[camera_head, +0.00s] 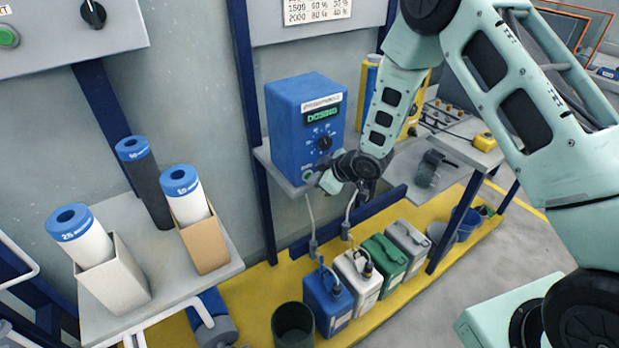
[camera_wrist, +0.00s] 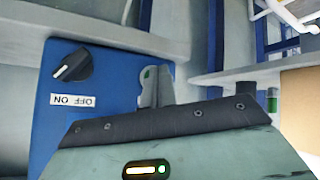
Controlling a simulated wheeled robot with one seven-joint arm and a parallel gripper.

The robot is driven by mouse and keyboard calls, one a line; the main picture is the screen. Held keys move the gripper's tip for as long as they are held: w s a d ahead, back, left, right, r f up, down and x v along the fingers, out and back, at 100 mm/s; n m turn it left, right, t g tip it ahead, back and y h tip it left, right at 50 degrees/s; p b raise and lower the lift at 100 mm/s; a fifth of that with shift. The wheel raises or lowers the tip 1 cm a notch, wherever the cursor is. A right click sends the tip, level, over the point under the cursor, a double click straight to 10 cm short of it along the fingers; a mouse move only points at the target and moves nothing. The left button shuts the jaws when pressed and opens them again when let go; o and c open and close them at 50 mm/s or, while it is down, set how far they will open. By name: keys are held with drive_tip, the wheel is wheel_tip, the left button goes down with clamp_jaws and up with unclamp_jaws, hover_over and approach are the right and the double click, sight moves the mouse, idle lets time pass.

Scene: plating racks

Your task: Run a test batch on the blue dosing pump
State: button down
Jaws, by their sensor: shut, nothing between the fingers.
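The blue dosing pump (camera_head: 287,119) stands on a grey wall shelf in the head view. Its front has a lit green display (camera_head: 321,115) with text too small to read surely, and a round dark dial (camera_head: 324,143). My gripper (camera_head: 313,180) is shut and empty at the pump's lower front, near a green button (camera_head: 307,173). In the wrist view the closed fingers (camera_wrist: 156,88) lie over the blue face beside a green spot. Whether they touch cannot be told.
Blue, white, green and grey canisters (camera_head: 327,299) stand on a yellow platform (camera_head: 262,290) below; hoses run down to some. A dark green bin (camera_head: 293,324) is beside them. Blue-capped cylinders stand on a left shelf (camera_head: 152,248). A yellow unit (camera_head: 413,106) is behind my arm.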

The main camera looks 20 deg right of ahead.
drive_tip(key=shift+s+d, duration=0.3)
drive_tip(key=shift+s, duration=0.5)
drive_tip(key=shift+s+d+b, duration=0.15)
drive_tip(key=shift+s+d, duration=0.1)
drive_tip(key=shift+s, duration=0.55)
drive_tip(key=shift+s+d+b, duration=0.2)
drive_tip(key=shift+s+d, duration=0.05)
drive_tip(key=shift+s, duration=0.55)
drive_tip(key=shift+s+d+b, duration=0.15)
drive_tip(key=shift+s+d, duration=0.1)
drive_tip(key=shift+s, duration=0.55)
drive_tip(key=shift+r, duration=0.1)
drive_tip(key=s+a+r+m+g+h, duration=0.1)
drive_tip(key=s+a+r+g+h, duration=0.1)
drive_tip(key=s+a+r, duration=0.4)
drive_tip(key=s+r+m+g+h, duration=0.1)
drive_tip(key=s+r, duration=0.3)
drive_tip(key=s, duration=0.4)
drive_tip(key=s+r+g+h, duration=0.1)
drive_tip(key=s+r+g, duration=0.1)
drive_tip(key=s+r, duration=0.3)
drive_tip(key=s+a+r+m+g+h, duration=0.1)
drive_tip(key=s+r, duration=0.3)
drive_tip(key=s, duration=0.8)
drive_tip(key=shift+s+r+m+g, duration=0.3)
drive_tip(key=shift+s+r+g, duration=0.1)
drive_tip(key=shift+g, duration=0.4)
drive_tip(key=shift+w+a, duration=0.1)
idle(0.7)
